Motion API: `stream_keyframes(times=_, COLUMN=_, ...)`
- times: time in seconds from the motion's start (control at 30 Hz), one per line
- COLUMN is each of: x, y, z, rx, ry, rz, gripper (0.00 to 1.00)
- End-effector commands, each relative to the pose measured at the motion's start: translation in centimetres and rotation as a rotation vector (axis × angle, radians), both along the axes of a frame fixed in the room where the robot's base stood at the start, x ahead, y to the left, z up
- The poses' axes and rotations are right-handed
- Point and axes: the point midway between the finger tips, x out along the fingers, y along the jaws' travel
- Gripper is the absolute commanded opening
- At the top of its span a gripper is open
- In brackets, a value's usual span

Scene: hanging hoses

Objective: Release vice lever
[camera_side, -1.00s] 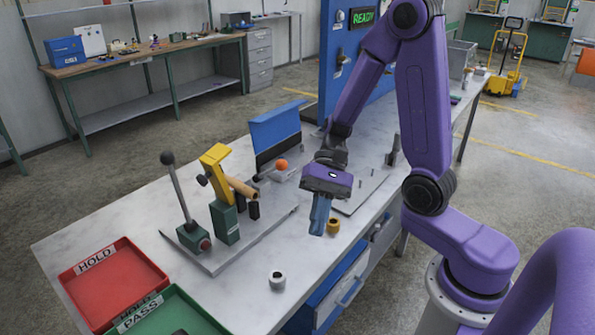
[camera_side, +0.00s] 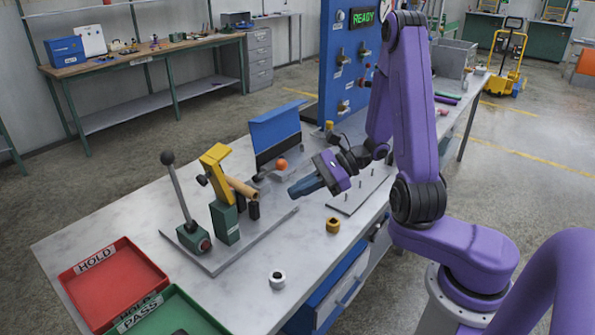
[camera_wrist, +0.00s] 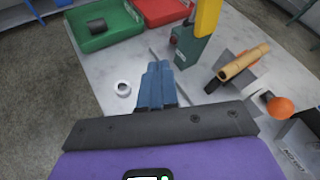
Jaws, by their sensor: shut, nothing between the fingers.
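A tall grey lever with a black knob (camera_side: 168,158) rises, slightly tilted, from a green base (camera_side: 194,239) with a red button. Beside it, a green block (camera_side: 225,222) carries a yellow arm (camera_side: 214,160); a tan tube (camera_side: 242,188) sticks out by it. These also show in the wrist view: the yellow arm (camera_wrist: 207,17) and the tan tube (camera_wrist: 243,62). An orange ball (camera_side: 281,164) sits by a blue panel; I cannot tell which handle is the vice lever. My gripper (camera_side: 291,191) is shut, empty and apart from them, its blue fingers pointing left toward the fixture.
A red HOLD tray (camera_side: 118,275) and a green PASS tray (camera_side: 170,318) lie at the near left. The blue panel (camera_side: 275,128) stands behind. A plate with pins (camera_side: 355,195) lies under my wrist.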

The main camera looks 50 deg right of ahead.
Motion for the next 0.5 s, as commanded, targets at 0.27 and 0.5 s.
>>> stream_keyframes(times=0.27, x=0.5, y=-4.4, z=-0.9, rx=0.083, ry=0.017, rz=-0.321, gripper=0.0)
stream_keyframes(times=0.5, x=-0.4, y=-8.6, z=-1.9, rx=0.149, ry=0.026, rz=-0.597, gripper=0.0)
